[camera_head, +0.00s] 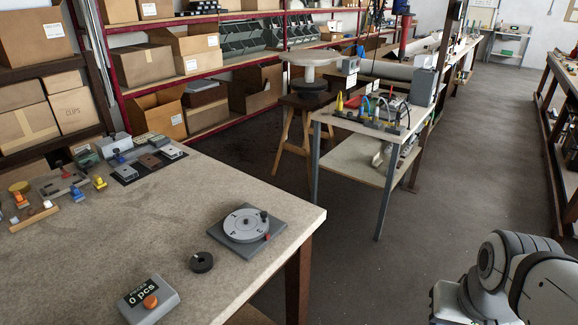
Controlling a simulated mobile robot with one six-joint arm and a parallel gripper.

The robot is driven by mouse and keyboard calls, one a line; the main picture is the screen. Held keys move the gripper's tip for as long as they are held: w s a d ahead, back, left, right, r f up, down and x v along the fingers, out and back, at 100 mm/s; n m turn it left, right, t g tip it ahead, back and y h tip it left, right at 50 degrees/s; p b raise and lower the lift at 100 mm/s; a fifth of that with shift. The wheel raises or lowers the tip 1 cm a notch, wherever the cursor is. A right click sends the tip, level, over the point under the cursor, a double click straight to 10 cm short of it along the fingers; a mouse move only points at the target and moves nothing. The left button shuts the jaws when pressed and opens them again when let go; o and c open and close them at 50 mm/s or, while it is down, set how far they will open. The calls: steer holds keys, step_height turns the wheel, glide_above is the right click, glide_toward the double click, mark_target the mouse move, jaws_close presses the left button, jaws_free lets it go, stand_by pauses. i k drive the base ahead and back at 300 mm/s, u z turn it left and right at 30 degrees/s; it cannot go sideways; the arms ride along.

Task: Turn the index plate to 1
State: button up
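The index plate (243,222) is a light grey disc with dark markings. It lies on a dark grey square base (238,240) near the right corner of the workbench. A small black knob stands on the disc's right side, and a small red marker sits at the base's right edge beside it. The characters on the disc are too small to read surely, so I cannot tell which number is at the marker. Part of my arm shows at the lower right, beyond the bench and apart from the plate. My gripper is not clearly in view.
A black ring (202,262) and a grey counter box (149,300) with an orange button, reading "0 pcs", lie near the plate on the workbench (200,200). Small fixtures stand at the bench's back left. A side table (345,122) stands behind. The floor right is clear.

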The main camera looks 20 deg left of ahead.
mark_target(244, 226)
steer(key=u, duration=0.4)
steer(key=i, duration=1.05)
steer(key=u, duration=0.35)
